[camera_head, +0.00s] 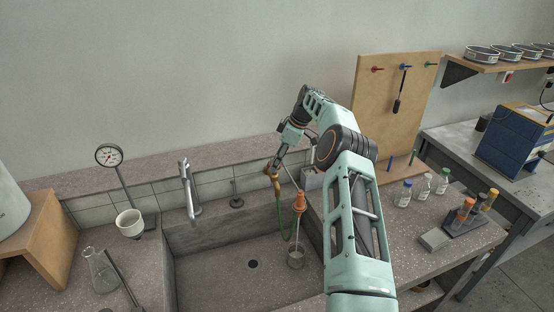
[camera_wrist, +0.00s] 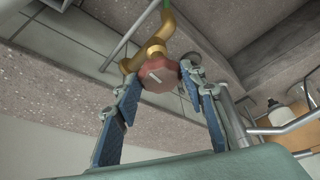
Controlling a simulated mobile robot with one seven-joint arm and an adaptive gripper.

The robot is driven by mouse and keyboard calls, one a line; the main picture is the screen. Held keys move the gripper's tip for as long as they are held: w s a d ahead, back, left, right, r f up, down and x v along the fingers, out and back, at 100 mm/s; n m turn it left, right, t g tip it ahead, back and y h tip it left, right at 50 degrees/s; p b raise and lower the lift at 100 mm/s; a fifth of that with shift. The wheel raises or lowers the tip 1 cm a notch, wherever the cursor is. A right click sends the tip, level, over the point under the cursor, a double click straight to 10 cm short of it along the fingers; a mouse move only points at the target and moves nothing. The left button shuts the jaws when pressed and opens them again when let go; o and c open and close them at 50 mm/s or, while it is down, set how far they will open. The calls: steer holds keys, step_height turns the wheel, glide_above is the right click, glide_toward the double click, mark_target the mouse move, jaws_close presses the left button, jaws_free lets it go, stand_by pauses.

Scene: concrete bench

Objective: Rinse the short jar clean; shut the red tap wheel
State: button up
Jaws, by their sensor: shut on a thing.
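The red tap wheel (camera_wrist: 159,74) sits on a brass tap (camera_wrist: 160,30) in the wrist view. My gripper (camera_wrist: 160,80) is shut on the wheel, one finger on each side. In the head view my gripper (camera_head: 279,158) is at the brass tap (camera_head: 274,178) behind the sink, and the wheel is hidden there. A green hose (camera_head: 284,222) hangs from the tap into the sink. A short jar (camera_head: 296,260) stands upright on the sink floor at the right, by the hose's lower end. I cannot tell whether water runs or whether the jar is clean.
The sink (camera_head: 225,275) has a drain and a grey faucet (camera_head: 188,187) behind it. An orange-topped thing (camera_head: 299,201) is beside my arm. A gauge stand (camera_head: 110,157), white cup (camera_head: 130,222) and flask (camera_head: 101,272) are left; capped bottles (camera_head: 423,187) and a tube rack (camera_head: 466,219) are right.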

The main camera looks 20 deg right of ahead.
stand_by(0.4)
steer(key=o, duration=1.2)
steer(key=shift+c, duration=0.2)
steer(key=v, duration=1.2)
steer(key=shift+w, duration=0.15)
